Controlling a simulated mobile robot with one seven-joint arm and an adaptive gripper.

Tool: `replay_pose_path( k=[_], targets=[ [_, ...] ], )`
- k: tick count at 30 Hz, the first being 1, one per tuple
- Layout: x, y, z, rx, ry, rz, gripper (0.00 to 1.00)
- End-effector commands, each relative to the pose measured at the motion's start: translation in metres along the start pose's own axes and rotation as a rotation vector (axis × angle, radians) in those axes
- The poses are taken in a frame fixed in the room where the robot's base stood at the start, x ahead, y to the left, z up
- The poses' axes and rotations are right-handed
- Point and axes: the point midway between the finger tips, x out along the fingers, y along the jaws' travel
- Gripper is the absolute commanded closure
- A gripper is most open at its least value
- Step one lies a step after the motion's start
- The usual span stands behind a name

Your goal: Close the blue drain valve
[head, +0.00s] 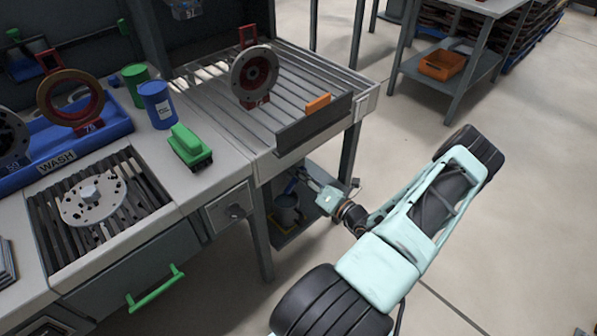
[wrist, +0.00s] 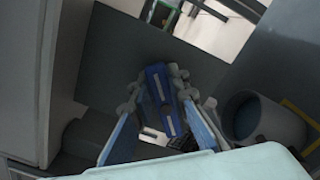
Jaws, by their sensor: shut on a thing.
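The blue drain valve's lever (wrist: 160,92) shows in the middle of the wrist view as a blue bar with pale strips. My gripper (wrist: 158,88) has its two fingers on either side of the lever and is shut on it. In the head view my gripper (head: 303,178) reaches under the right end of the bench. A small blue part (head: 291,185) shows at its tip there. The valve body and pipe are mostly hidden by the gripper and shadow.
A grey bucket (wrist: 284,122) with dark liquid stands close to the right of my fingers; it also shows in the head view (head: 286,209) on a low shelf. A bench leg (head: 260,235) stands left of it.

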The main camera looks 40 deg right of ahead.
Motion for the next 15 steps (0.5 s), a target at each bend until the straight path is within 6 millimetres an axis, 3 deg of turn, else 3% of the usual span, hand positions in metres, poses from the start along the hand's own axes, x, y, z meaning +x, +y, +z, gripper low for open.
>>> replay_pose_path(
  k=[15],
  targets=[
    [-0.001,-0.012,-0.004,0.466,0.001,-0.001,1.0]
  ],
)
